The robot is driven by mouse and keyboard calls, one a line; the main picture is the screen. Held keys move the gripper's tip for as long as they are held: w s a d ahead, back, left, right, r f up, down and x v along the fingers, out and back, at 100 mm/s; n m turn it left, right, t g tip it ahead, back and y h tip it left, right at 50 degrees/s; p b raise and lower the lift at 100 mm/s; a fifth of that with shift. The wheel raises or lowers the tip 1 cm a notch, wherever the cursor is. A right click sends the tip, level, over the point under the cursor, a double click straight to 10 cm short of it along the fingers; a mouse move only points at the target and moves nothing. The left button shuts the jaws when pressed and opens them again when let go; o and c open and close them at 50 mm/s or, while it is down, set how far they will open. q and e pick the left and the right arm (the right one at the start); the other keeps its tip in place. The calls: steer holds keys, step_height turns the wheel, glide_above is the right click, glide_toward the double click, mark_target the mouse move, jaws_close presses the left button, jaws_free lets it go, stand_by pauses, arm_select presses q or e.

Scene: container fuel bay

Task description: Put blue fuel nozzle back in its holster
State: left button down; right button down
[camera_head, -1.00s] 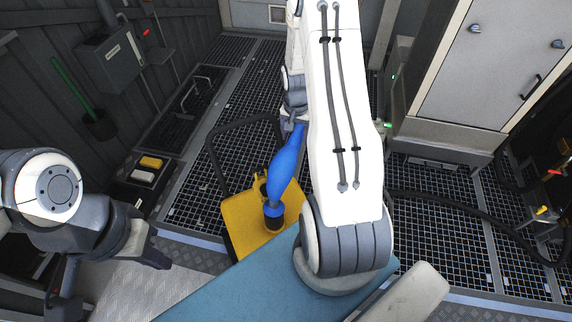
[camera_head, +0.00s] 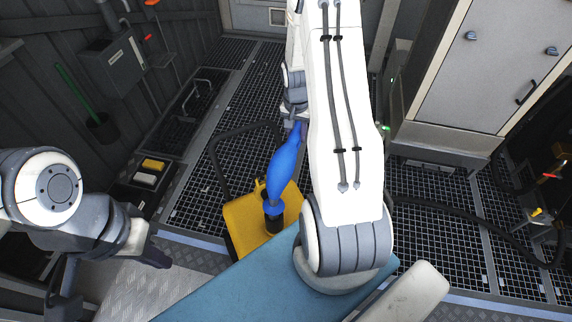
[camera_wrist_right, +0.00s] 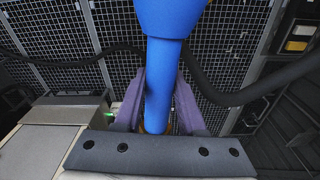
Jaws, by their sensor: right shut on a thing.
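The blue fuel nozzle (camera_head: 284,165) hangs slightly tilted, its narrow end pointing down at a dark cup with a blue ring (camera_head: 273,222), which looks like its holster, on a yellow stand. The tip meets or overlaps the ring; I cannot tell whether it is inside. My right gripper (camera_head: 295,118) is shut on the nozzle's upper part, half hidden behind my right arm. The right wrist view shows the blue handle (camera_wrist_right: 158,85) between the two fingers (camera_wrist_right: 157,105). My left gripper (camera_head: 158,246) is empty and looks open, at the lower left, away from the nozzle.
The yellow stand (camera_head: 240,226) sits beyond a teal surface (camera_head: 225,290). A dark hose (camera_head: 219,150) loops left of the nozzle. A grey cabinet (camera_head: 490,70) stands at right. Open floor grating (camera_head: 240,85) lies behind. My right arm blocks the centre.

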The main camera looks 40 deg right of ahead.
steer(key=shift+r+p, duration=2.85)
steer(key=shift+r, duration=1)
steer(key=shift+f, duration=0.1)
